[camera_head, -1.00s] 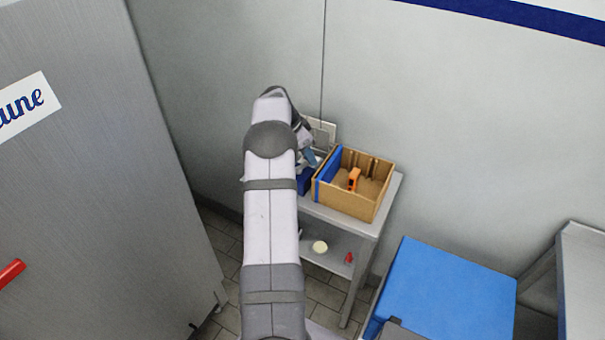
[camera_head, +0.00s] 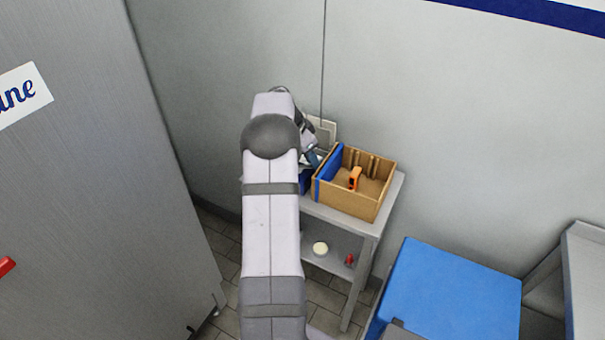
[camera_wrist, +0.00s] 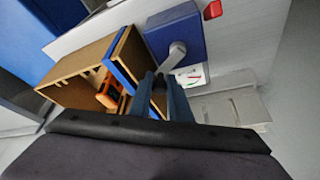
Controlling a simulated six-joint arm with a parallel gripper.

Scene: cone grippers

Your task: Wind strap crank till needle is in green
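The cardboard box (camera_head: 352,205) stands on a small table in the head view, with a blue strap (camera_wrist: 121,77) on one side. In the wrist view, a blue housing (camera_wrist: 190,27) carries a grey crank arm (camera_wrist: 174,57) that slants down to a dark knob (camera_wrist: 160,83). My gripper (camera_wrist: 161,82) has one finger on each side of this knob and appears shut on it. A white gauge (camera_wrist: 192,76) with red and green marks shows behind the fingers; its needle is too small to read. In the head view my arm hides the crank and the gripper's fingertips.
An orange tool (camera_wrist: 109,93) lies inside the box. The table (camera_head: 372,229) has a lower shelf with a cream roll (camera_head: 320,248) and a red item (camera_head: 349,259). A blue-topped unit (camera_head: 450,290) stands at right, a grey cabinet (camera_head: 90,190) at left.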

